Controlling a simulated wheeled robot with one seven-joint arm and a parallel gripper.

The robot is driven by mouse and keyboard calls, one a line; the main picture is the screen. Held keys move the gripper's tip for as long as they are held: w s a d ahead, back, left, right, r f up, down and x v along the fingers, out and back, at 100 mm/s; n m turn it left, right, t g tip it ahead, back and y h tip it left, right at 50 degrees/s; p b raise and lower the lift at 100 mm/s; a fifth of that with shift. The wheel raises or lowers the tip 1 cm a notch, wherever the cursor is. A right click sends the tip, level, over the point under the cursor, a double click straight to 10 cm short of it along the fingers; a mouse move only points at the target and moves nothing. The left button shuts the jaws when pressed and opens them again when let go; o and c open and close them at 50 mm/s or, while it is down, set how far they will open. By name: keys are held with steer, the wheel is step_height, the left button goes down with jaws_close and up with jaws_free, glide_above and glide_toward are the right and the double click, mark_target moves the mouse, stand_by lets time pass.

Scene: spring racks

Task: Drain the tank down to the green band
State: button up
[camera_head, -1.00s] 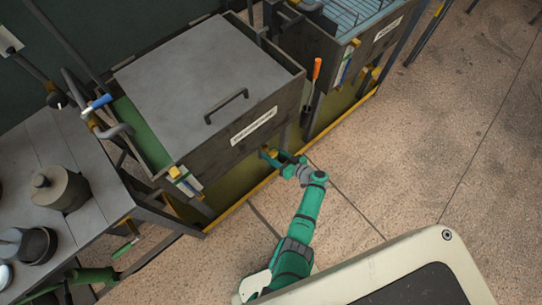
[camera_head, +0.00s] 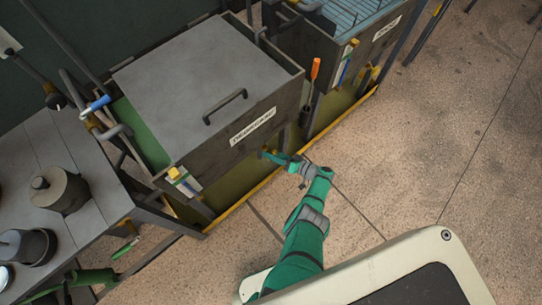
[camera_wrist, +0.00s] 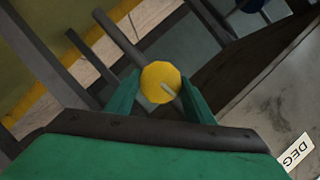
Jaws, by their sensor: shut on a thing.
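The tank (camera_head: 262,92) is a dark grey box with a flat grey lid (camera_head: 190,70) over most of its top; green shows in the gap at its left. A white level gauge strip (camera_head: 187,184) with a yellow block at its top and coloured marks is at the tank's left front corner; its level is too small to read. My gripper (camera_head: 278,156) is low at the tank's front, below the label. In the wrist view its green fingers are shut on a round yellow valve knob (camera_wrist: 160,83) with a pale line on its face. The outlet is hidden.
A second tank (camera_head: 362,55) with a blue grated top stands at the right. An orange-handled tool (camera_head: 316,70) hangs between the tanks. A yellow-edged tray (camera_head: 237,205) runs beneath them. A grey table (camera_head: 92,150) with pots is at left. The floor at right is clear.

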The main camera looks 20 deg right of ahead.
steer(key=shift+a+y, duration=0.3)
steer(key=shift+a, duration=0.05)
stand_by(0.3)
steer(key=o, duration=1)
steer(key=shift+d, duration=0.15)
steer(key=shift+s+d, duration=0.1)
steer(key=shift+d, duration=0.05)
steer(key=v, duration=1)
steer(key=shift+s+r, duration=0.1)
steer(key=shift+s, duration=0.1)
